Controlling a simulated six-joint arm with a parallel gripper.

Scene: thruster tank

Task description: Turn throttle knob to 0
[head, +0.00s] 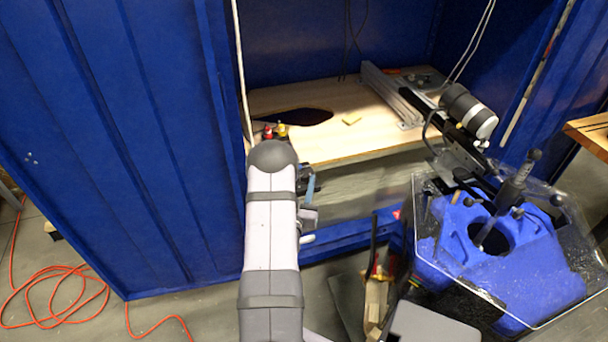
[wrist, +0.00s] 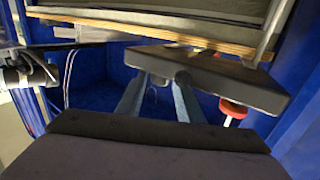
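In the wrist view, the two grey-blue fingers of my gripper (wrist: 158,98) stand apart with a clear gap, and nothing shows held between them. A dark grey slab-like part (wrist: 215,78) lies just beyond the fingertips, with a small dark rounded bump (wrist: 183,76) near them. I cannot tell whether that bump is the throttle knob, or whether the fingers touch it. A red round knob (wrist: 232,109) on a stem sits right of the fingers. In the head view, my gripper (head: 311,190) is mostly hidden behind my arm, before the cabinet opening. No throttle marking is readable.
The blue cabinet (head: 130,150) holds a wooden shelf (head: 335,145) with red and yellow knobs (head: 275,132). A metal rail (head: 390,95) and a black cylindrical unit (head: 468,108) stand to the right. A blue block under a clear plate (head: 500,245) occupies the lower right.

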